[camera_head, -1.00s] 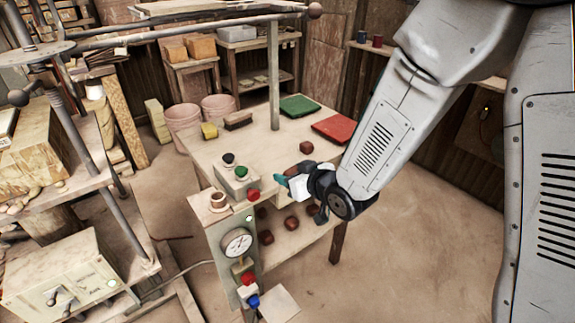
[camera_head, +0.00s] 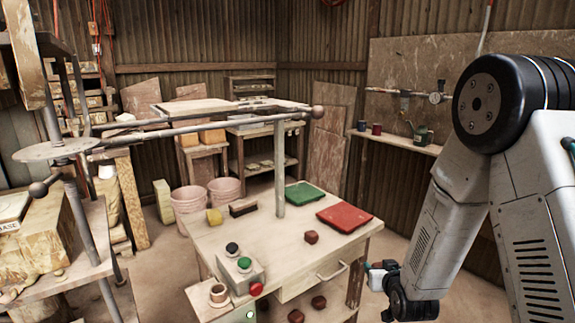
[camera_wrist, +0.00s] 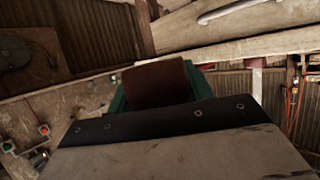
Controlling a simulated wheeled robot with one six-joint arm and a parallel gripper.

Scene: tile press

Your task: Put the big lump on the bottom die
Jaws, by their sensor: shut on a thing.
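My gripper (camera_head: 374,272) is right of the worktable in the head view, near its front right corner. In the wrist view it is shut on a dark reddish-brown lump (camera_wrist: 154,84), held between the green fingers. The head view barely shows this lump, so its size against the others is hard to judge. Another brown lump (camera_head: 311,237) sits on the tabletop. More brown lumps (camera_head: 319,302) lie on the shelf below. A bottom die cannot be made out for certain; a block marked BASE (camera_head: 12,207) stands at the far left edge.
The wooden worktable (camera_head: 350,246) carries a red tray (camera_head: 344,217), a green tray (camera_head: 305,194) and a button box (camera_head: 240,266). A post and long horizontal bars rise over the table. A press-like frame with a round plate (camera_head: 58,151) stands at left. Pink buckets (camera_head: 190,204) stand behind.

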